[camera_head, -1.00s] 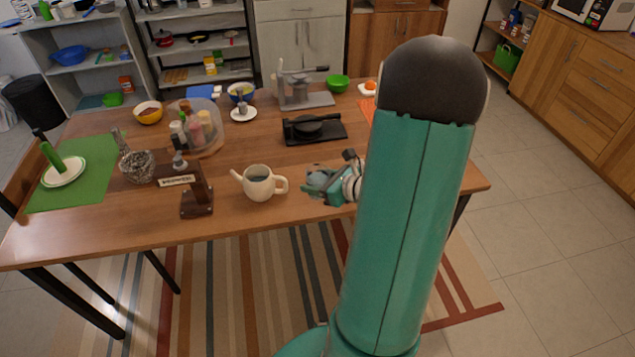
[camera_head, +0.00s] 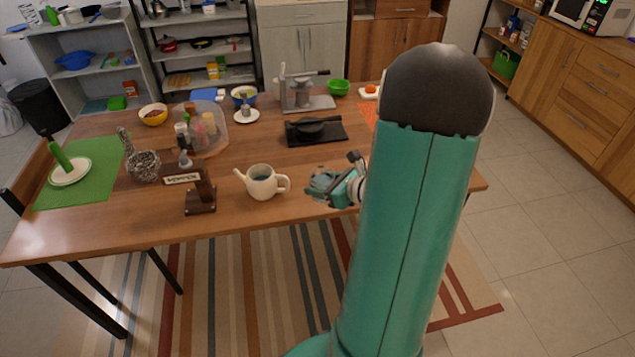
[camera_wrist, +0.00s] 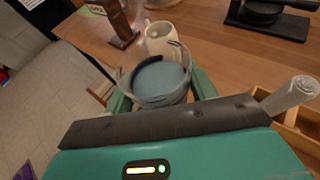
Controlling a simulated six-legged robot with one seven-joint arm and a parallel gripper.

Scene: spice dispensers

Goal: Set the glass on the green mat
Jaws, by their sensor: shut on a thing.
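The glass (camera_wrist: 152,80) is a clear cup with blue-grey contents, held between the fingers of my gripper (camera_wrist: 155,92) in the wrist view. In the head view my gripper (camera_head: 322,188) is shut on the glass at the table's front right, right of the teapot. Much of the glass is hidden by the gripper there. The green mat (camera_head: 108,158) lies at the table's far left end. A white plate (camera_head: 82,177) with a green-handled object (camera_head: 58,155) on it sits on the mat's left part.
A black press (camera_head: 316,131) sits behind. The mat's front part is bare.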

